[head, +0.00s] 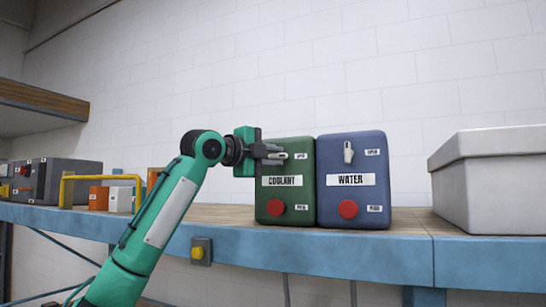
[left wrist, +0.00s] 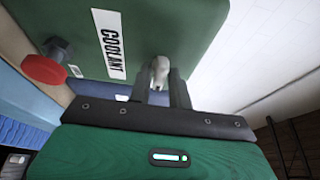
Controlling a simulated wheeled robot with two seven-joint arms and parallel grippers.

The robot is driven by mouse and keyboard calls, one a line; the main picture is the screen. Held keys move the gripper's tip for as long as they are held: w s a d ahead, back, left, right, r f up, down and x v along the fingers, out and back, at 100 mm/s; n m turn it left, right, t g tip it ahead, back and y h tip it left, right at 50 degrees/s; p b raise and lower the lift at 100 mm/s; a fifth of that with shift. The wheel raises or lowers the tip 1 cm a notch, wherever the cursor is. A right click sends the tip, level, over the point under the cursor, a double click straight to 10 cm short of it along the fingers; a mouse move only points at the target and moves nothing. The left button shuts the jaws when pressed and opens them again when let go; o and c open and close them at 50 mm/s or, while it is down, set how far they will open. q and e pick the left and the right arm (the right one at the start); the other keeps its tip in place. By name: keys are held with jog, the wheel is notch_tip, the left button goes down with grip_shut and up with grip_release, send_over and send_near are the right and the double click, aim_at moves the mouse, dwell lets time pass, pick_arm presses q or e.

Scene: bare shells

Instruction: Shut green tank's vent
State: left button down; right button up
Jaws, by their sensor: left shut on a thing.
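The green tank (head: 300,215) labelled COOLANT stands on the shelf, left of the blue WATER tank (head: 350,205). Its grey vent lever (head: 278,156) is near the top of the front face and lies roughly level in the head view. My left gripper (head: 272,152) is at this lever. In the left wrist view the two fingers (left wrist: 161,90) are shut around the lever (left wrist: 160,70), which is partly hidden between them. The blue tank's pale lever (head: 348,152) points upright. My right gripper is out of view.
Each tank has a red knob low on its front, the green one's (head: 275,207) and the blue one's (head: 348,209). A grey lidded bin (head: 490,185) stands right. A yellow frame (head: 68,190) and small boxes (head: 98,198) stand left. A yellow button box (head: 201,251) is on the blue shelf edge.

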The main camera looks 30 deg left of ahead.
pick_arm(q)
jog(key=shift+f, duration=0.1)
jog(key=shift+n, duration=0.4)
jog(key=shift+f+n+t+b, duration=0.2)
jog(key=shift+n+t+b, duration=0.3)
jog(key=shift+n+b, duration=0.45)
jog(key=n+b, duration=0.1)
jog(key=n, duration=0.1)
jog(key=n+t, duration=0.1)
jog(key=n, duration=0.1)
jog(key=shift+d+f+t+b, duration=0.1)
jog(key=shift+f+t+b, duration=0.05)
jog(key=shift+t+b, duration=0.2)
jog(key=n+t+y+b, duration=0.1)
jog(key=n+b, duration=0.1)
jog(key=n, duration=0.2)
jog(key=shift+d+f, duration=0.1)
jog(key=n+y+b, duration=0.1)
jog(key=n, duration=0.2)
jog(key=n+t+y+b, duration=0.1)
jog(key=n+y+b, duration=0.1)
jog(key=n, duration=0.1)
jog(key=shift+d+n+t, duration=0.1)
jog(key=shift+n+t, duration=0.15)
jog(key=shift+n+y+b, duration=1.1)
jog(key=shift+n+y, duration=0.4)
jog(key=shift+n, duration=1.1)
jog(key=shift+r, duration=0.2)
